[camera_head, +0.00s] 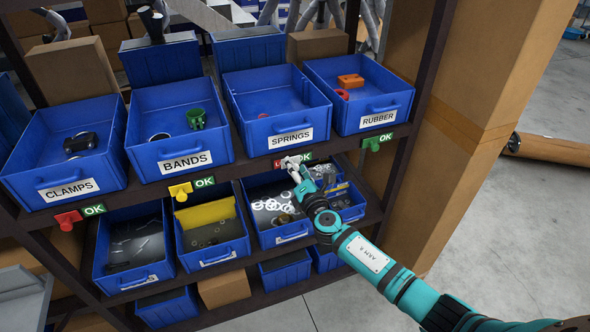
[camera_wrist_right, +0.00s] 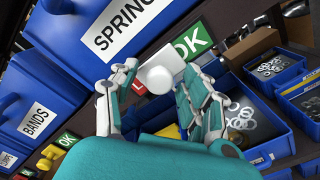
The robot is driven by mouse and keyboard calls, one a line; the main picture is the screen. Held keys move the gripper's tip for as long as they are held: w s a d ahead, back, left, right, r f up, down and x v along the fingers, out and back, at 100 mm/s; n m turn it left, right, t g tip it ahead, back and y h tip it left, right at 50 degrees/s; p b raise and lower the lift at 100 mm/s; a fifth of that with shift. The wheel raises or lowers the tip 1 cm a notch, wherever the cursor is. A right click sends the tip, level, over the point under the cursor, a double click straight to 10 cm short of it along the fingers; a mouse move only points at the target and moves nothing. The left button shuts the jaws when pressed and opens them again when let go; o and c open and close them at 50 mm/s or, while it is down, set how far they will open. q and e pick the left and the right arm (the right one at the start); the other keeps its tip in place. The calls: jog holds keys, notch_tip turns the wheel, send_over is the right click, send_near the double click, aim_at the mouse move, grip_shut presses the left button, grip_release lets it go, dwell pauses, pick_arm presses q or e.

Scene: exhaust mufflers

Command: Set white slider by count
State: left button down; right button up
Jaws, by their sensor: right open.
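The white slider (camera_head: 289,161) sits on the shelf edge under the SPRINGS bin (camera_head: 268,105). Its round white knob shows in the right wrist view (camera_wrist_right: 158,79), between the open fingers of my right gripper (camera_wrist_right: 153,98). I cannot tell whether the fingers touch it. In the head view my right gripper (camera_head: 298,170) is at the slider and partly covers it. A red label (camera_head: 277,164) shows left of the slider and a green OK label (camera_head: 306,157) right of it. The SPRINGS bin holds few small parts, one of them red. My left gripper is out of view.
Red (camera_head: 68,220), yellow (camera_head: 181,191) and green (camera_head: 374,143) sliders sit under the CLAMPS (camera_head: 95,181), BANDS (camera_head: 214,155) and RUBBER (camera_head: 398,99) bins. Lower bins with rings are close below my right gripper. A cardboard column stands to the right.

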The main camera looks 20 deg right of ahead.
grip_shut()
dwell(0.3)
